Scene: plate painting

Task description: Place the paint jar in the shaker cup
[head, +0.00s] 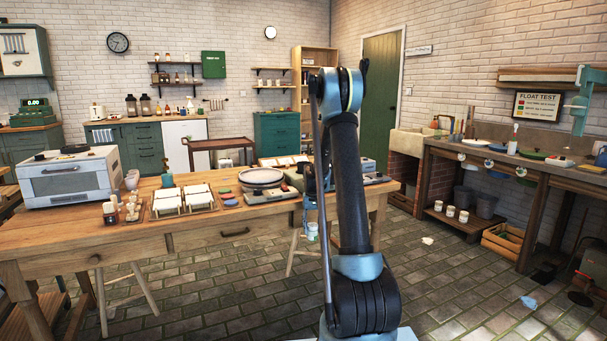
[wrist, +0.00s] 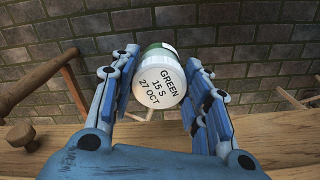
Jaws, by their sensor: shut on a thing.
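In the wrist view my gripper (wrist: 162,68) is shut on a paint jar (wrist: 160,86). The jar's white lid faces the camera and reads "GREEN 15 S 27 OCT"; a bit of green shows on its side. The brick floor lies beyond it and a wooden table edge shows below. In the head view my arm hides most of the gripper. A small white and green jar (head: 312,231) shows there left of my arm, by the table's right part; I cannot tell for sure that it is the held one. I cannot make out the shaker cup.
The wooden table (head: 140,238) carries a white oven (head: 68,182), small jars, trays and a round dish (head: 262,176). Brick floor (head: 445,255) between table and workbench is mostly clear.

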